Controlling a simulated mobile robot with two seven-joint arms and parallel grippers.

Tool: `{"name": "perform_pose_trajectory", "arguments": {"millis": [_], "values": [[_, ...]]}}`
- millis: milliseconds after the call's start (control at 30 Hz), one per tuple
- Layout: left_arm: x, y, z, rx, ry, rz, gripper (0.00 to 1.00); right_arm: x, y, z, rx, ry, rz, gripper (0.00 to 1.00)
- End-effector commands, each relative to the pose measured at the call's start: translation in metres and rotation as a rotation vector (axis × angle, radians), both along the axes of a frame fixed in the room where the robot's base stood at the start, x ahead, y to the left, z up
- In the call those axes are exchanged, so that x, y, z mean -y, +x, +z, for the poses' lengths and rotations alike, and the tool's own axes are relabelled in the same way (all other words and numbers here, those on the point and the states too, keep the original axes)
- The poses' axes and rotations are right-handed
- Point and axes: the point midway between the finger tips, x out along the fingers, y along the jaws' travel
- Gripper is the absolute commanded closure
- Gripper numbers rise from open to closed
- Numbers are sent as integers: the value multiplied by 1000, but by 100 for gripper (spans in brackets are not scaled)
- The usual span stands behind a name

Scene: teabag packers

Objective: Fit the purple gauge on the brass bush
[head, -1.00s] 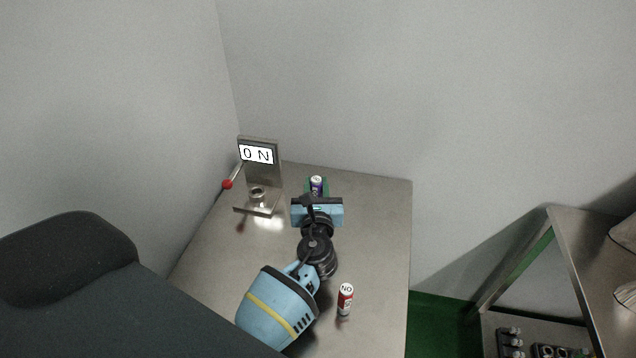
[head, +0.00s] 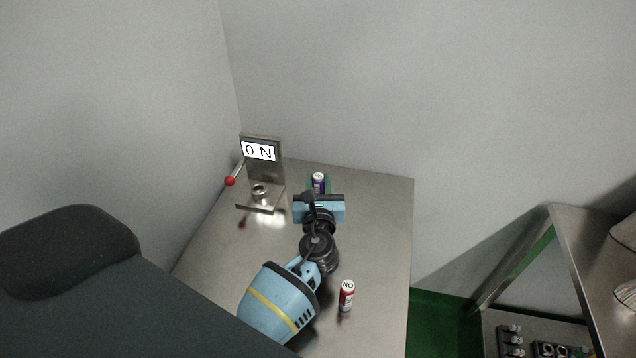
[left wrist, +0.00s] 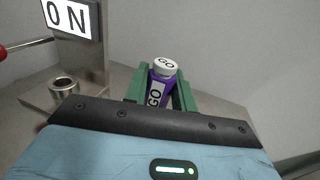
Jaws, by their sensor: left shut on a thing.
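The purple gauge (head: 318,182), a small cylinder with a white top marked GO, is between the green fingers of my left gripper (head: 318,188). In the left wrist view the gauge (left wrist: 162,82) stands roughly upright between the fingers (left wrist: 160,92), which are shut on it. The brass bush (head: 260,191) is a short metallic ring on the base of a metal stand, to the left of the gripper. The bush (left wrist: 63,87) also shows at the left in the left wrist view, apart from the gauge. My right gripper is not in view.
The stand's upright plate carries a lit sign (head: 258,151) reading ON, with a red-knobbed lever (head: 230,181) beside it. A red gauge marked NO (head: 346,295) stands near my left arm. The table (head: 385,220) is clear at right; walls rise behind and left.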

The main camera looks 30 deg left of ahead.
Motion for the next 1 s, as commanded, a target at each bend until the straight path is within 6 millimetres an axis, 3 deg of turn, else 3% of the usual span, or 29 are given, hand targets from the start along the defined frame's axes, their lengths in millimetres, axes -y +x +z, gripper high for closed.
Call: {"name": "perform_pose_trajectory", "arguments": {"millis": [1000], "values": [[0,0,0,0,1,0,99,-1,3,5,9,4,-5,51]]}}
